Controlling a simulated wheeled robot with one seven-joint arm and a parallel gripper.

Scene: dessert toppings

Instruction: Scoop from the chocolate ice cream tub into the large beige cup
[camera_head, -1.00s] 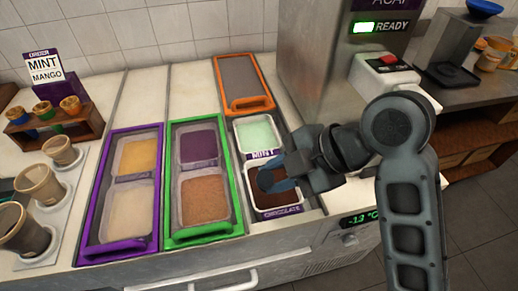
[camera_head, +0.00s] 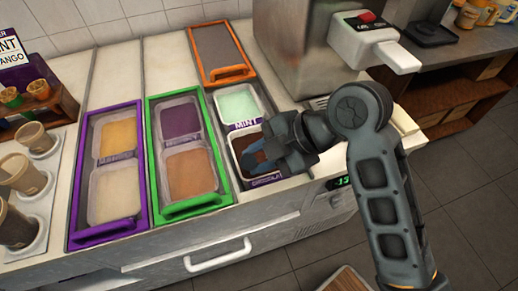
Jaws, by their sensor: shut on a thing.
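The chocolate ice cream tub (camera_head: 237,143) is the near one of two tubs at the right of the counter, with dark brown ice cream and a purple label on its front. My gripper (camera_head: 272,152) is over its right side, shut on a blue scoop (camera_head: 256,163). The scoop's head is low in the tub, partly hidden by the gripper; I cannot tell whether it holds ice cream. Several beige-brown cups stand in a holder at the left edge: a middle cup (camera_head: 22,174), a smaller far cup (camera_head: 36,138) and a near cup (camera_head: 16,226), cut by the frame.
A mint tub (camera_head: 238,103) sits behind the chocolate one. Green-framed (camera_head: 152,140) and purple-framed (camera_head: 76,190) trays hold other tubs to the left. An orange-framed lid or tray (camera_head: 222,52) lies at the back. A steel machine (camera_head: 300,45) stands behind my arm.

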